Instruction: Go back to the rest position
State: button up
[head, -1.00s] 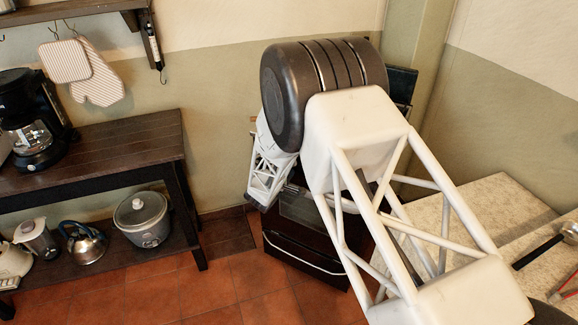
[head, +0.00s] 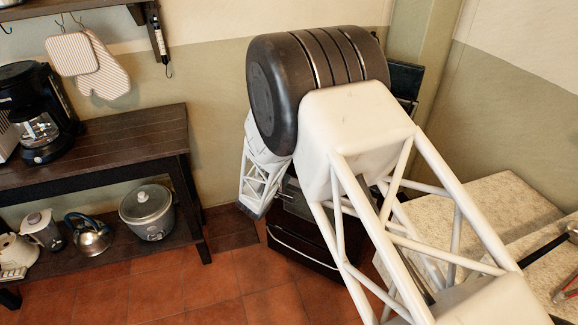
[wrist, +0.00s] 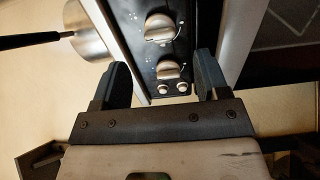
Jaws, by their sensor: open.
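My gripper (wrist: 160,85) shows in the wrist view with its two dark fingers spread wide and nothing between them. Beyond the fingertips is a dark panel (wrist: 148,50) with knobs, part of the stove. In the head view my arm crosses the right half of the picture, and its links hide the gripper. The dark stove (head: 300,245) stands behind and below the arm, partly covered by it.
A pot (wrist: 88,35) with a dark handle is left of the panel in the wrist view. A dark wooden shelf table (head: 120,135) with a coffee maker (head: 40,115) stands at the left. A stone counter (head: 495,205) is at the right. The floor between is clear.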

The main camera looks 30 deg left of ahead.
jog(key=shift+s, duration=0.6)
jog(key=shift+r, duration=0.1)
jog(key=w+d+r+m+g+h, duration=0.2)
jog(key=d+r+m+g+h, duration=0.15)
jog(key=d+r, duration=0.55)
jog(key=w+d+r+m+g+h, duration=0.1)
jog(key=d+r+m+g+h, duration=0.25)
jog(key=d, duration=0.95)
jog(key=s+d+r+m+g+h, duration=0.1)
jog(key=s+d+r+m+g, duration=0.15)
jog(key=d+r, duration=0.45)
jog(key=s+d+r+m+g+h, duration=0.1)
jog(key=s+d+r+g, duration=0.2)
jog(key=d, duration=0.9)
jog(key=s+d+r+m+g+y, duration=0.2)
jog(key=s+d+r, duration=0.1)
jog(key=s+d, duration=0.4)
jog(key=s+d+r+m+g+y, duration=0.2)
jog(key=s+d+r, duration=0.1)
jog(key=s+d, duration=0.4)
jog(key=s+d+r+m+y, duration=0.1)
jog(key=s+y, duration=0.2)
jog(key=s, duration=0.6)
jog(key=s+d+r+m+t+y, duration=0.1)
jog(key=s+y, duration=0.2)
jog(key=s, duration=0.7)
jog(key=shift+s+d+r+m, duration=0.15)
jog(key=shift+d+r+m, duration=0.15)
jog(key=shift+d+m, duration=0.05)
